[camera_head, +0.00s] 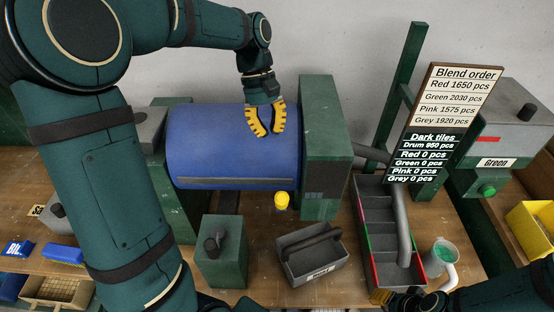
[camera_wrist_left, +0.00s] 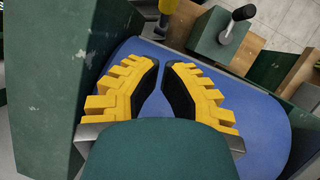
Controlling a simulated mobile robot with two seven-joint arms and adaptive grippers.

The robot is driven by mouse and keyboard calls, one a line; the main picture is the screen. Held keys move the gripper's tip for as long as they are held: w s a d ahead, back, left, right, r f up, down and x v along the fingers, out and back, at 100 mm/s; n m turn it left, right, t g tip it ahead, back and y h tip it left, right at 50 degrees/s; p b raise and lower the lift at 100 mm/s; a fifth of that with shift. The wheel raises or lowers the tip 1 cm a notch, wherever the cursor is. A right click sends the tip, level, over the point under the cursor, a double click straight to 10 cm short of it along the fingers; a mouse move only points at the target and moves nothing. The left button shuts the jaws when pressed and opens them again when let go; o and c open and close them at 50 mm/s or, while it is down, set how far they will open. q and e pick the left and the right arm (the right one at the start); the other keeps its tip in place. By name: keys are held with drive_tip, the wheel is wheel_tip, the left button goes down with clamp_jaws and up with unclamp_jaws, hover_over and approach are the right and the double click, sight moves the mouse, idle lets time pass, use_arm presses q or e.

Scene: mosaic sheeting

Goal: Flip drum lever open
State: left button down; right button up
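The blue drum (camera_head: 225,150) lies sideways between green supports, and it also fills much of the left wrist view (camera_wrist_left: 258,130). My left gripper (camera_head: 264,134) is over the drum's upper right part, its yellow fingers apart with a gap between the tips and nothing between them. A lever with a dark knob (camera_head: 211,245) stands on a green box in front of the drum; its knob also shows in the left wrist view (camera_wrist_left: 243,12). A yellow knob (camera_head: 282,200) sits at the drum's lower right. I cannot tell which is the drum lever. My right gripper (camera_head: 385,298) is partly visible at the bottom edge.
A grey handled bin (camera_head: 312,272) stands in front of the right green support (camera_head: 322,170). A divided grey tray (camera_head: 373,215) and a cup of green pieces (camera_head: 440,255) are to the right. A blend order board (camera_head: 440,125) stands behind them.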

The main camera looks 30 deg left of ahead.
sight(276, 164)
use_arm(q)
drive_tip(key=b+x, duration=0.1)
drive_tip(key=x, duration=0.8)
drive_tip(key=shift+f+b, duration=0.2)
drive_tip(key=shift+b, duration=0.2)
drive_tip(key=shift+s+d+f+b, duration=0.15)
drive_tip(key=shift+s+d+f, duration=0.25)
drive_tip(key=shift+s+d, duration=0.3)
drive_tip(key=shift+s+d+f+b, duration=0.15)
drive_tip(key=shift+s+d+f, duration=0.35)
drive_tip(key=shift+d, duration=0.25)
use_arm(e)
drive_tip(key=shift+s+a+f, duration=0.1)
drive_tip(key=shift+s+f, duration=0.1)
drive_tip(key=shift+f, duration=0.45)
drive_tip(key=shift+s+f, duration=0.2)
drive_tip(key=shift+f, duration=0.4)
drive_tip(key=shift+s, duration=0.1)
